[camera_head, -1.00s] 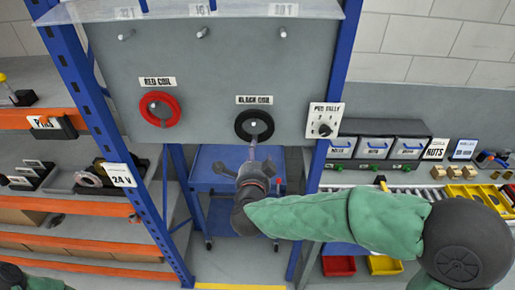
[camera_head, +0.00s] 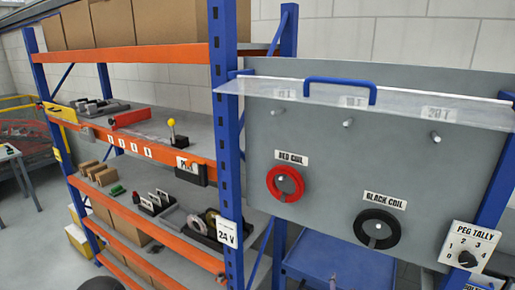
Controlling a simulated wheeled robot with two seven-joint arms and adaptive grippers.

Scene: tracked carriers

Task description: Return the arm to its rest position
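Neither of my grippers nor arms shows in the head view now. The red coil (camera_head: 271,184) hangs on a peg of the grey panel (camera_head: 320,150), under the RED COIL label. The black coil (camera_head: 361,229) hangs on a peg to its right, lower in the picture, under the BLACK COIL label. Nothing touches either coil in view. The peg tally dial (camera_head: 467,258) is at the lower right of the panel.
A clear cover (camera_head: 390,107) with a blue handle (camera_head: 340,88) juts out above upper pegs. A blue post (camera_head: 226,150) stands left of the panel. Orange shelves (camera_head: 140,146) with boxes and small parts fill the left. A blue cart (camera_head: 340,262) stands below.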

